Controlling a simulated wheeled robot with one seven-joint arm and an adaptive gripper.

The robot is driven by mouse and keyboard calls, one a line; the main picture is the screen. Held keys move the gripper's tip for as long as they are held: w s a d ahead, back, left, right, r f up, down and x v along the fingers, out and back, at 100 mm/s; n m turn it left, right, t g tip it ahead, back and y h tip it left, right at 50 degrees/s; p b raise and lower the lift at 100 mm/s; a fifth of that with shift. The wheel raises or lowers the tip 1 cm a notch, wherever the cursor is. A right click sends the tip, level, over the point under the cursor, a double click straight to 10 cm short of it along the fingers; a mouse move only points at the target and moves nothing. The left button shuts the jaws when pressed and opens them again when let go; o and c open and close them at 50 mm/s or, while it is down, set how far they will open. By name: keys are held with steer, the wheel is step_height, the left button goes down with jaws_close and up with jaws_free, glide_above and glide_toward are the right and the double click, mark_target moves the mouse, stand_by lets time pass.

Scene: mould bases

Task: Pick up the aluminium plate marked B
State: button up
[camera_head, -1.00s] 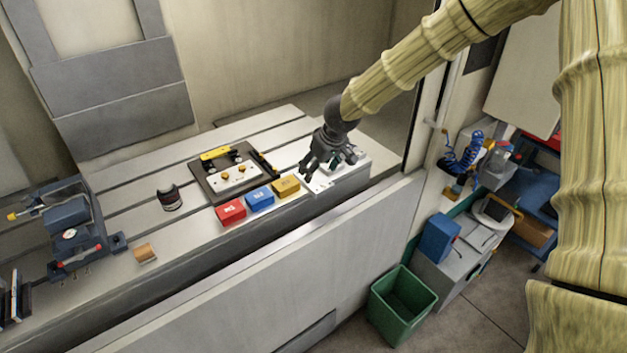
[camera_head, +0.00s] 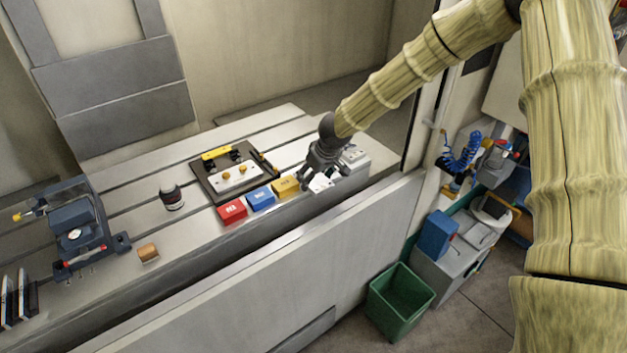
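My gripper (camera_head: 322,180) is low over the right end of the machine table, with its fingers spread. A pale plate-like piece (camera_head: 321,183) shows under and between the fingers; I cannot tell whether they touch it. Another light metal piece with dark holes (camera_head: 355,155) sits behind and to the right of the gripper. No letter B is readable on either piece, and the gripper hides part of this area.
Red (camera_head: 232,210), blue (camera_head: 260,198) and yellow (camera_head: 286,186) boxes stand left of the gripper. Behind them is a dark mould base (camera_head: 208,190) with a light plate (camera_head: 236,178). A vise (camera_head: 78,235) is far left; a green bin (camera_head: 400,303) stands on the floor.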

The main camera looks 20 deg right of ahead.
steer(key=c, duration=1)
steer(key=shift+c, duration=0.2)
steer(key=shift+r, duration=0.1)
